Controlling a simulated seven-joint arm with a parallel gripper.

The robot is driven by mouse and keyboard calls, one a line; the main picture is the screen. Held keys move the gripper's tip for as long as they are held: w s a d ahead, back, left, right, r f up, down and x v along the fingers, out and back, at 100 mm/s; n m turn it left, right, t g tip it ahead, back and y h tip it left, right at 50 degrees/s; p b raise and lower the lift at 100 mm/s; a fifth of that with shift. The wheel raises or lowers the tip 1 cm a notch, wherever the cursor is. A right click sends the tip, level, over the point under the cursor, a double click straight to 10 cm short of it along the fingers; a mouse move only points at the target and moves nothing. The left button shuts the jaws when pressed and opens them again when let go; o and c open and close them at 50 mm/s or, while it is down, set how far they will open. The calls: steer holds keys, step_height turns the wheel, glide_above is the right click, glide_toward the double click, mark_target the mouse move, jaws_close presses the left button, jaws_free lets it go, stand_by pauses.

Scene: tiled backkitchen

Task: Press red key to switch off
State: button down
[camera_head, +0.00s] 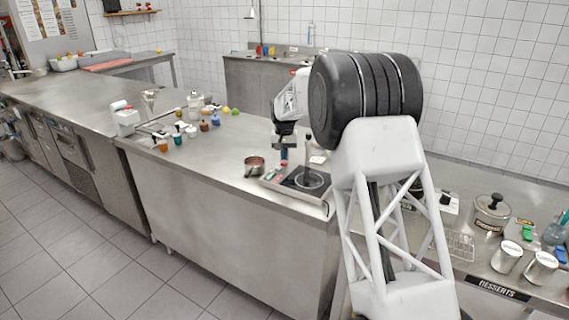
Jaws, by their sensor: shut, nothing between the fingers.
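A flat device (322,201) with a dark top lies near the front right edge of the steel counter. A small red key (270,176) seems to show on its pale left strip, but it is too small to make out clearly. My gripper (284,160) points down over the back left of the device, near the strip. It is shut and empty. I cannot tell whether its tips touch the device.
A small copper pot (254,166) stands just left of the device. Several small jars and a white stand (126,120) are farther left. The counter (215,158) between is clear. A lidded pot (491,212) and tins stand on the right counter.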

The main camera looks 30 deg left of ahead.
mark_target(284, 163)
steer(key=shift+f, duration=0.95)
stand_by(0.6)
steer(key=shift+r, duration=3.5)
